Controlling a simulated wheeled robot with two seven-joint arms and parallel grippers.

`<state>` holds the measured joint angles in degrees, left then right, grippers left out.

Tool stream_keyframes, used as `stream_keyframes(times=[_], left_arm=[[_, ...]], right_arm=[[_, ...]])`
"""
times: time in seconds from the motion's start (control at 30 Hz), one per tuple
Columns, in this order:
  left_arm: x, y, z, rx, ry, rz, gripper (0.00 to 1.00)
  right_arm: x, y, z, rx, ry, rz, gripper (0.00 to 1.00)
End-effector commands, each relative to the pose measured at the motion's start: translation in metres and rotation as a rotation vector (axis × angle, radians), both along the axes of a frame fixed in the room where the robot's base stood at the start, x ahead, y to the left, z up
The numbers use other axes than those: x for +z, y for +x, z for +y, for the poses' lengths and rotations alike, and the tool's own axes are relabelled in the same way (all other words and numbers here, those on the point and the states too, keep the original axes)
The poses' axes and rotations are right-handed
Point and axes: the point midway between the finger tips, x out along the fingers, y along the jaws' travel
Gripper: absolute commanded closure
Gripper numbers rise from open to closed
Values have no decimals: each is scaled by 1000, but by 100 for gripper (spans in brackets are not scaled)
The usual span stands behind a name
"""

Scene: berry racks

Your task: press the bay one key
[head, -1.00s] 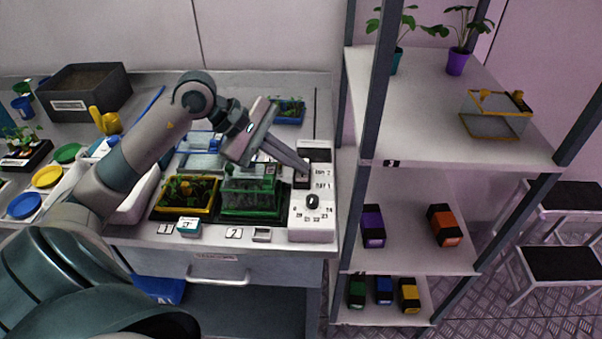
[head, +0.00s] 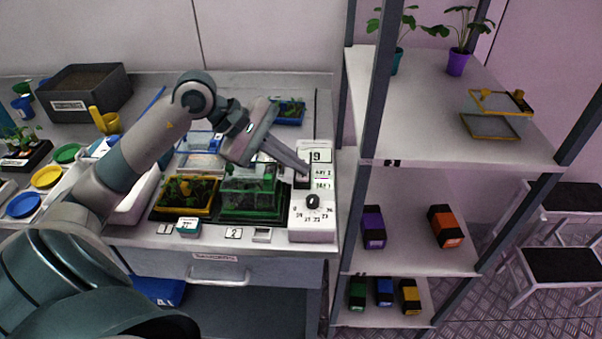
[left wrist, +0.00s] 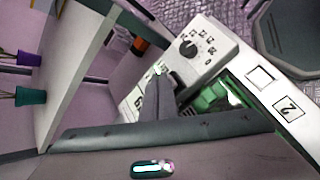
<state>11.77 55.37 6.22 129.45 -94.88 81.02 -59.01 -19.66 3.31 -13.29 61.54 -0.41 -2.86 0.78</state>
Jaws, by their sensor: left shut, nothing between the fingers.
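A white control box (head: 325,228) stands at the right end of the bench. It has a dark round knob (head: 312,201) with numbers around it, a lit display (head: 319,156) that seems to read 9, and two small labelled keys (head: 323,174) in the middle. My left gripper (head: 305,173) is shut and empty, its tips down at the left side of the keys. The left wrist view shows the fingers (left wrist: 157,88) over the box beside the display; they hide part of the key area. I cannot tell whether they touch a key. My right gripper is out of view.
A green-based clear propagator (head: 248,192) and a yellow tray of seedlings (head: 188,193) stand just left of the box. A shelf rack with a dark post (head: 376,100) rises close on the right. Plates and a soil crate (head: 84,88) are at the left.

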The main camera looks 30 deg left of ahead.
Motion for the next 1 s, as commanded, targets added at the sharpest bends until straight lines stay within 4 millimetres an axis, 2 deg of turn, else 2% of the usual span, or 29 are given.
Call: stream_keyframes(times=[0.2, 0.67, 1.0], left_arm=[[11, 1, 2, 1, 6, -7, 100], [16, 1, 2, 2, 5, -9, 100], [41, 1, 2, 1, 4, -7, 100]], right_arm=[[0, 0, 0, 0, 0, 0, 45], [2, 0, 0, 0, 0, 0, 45], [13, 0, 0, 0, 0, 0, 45]])
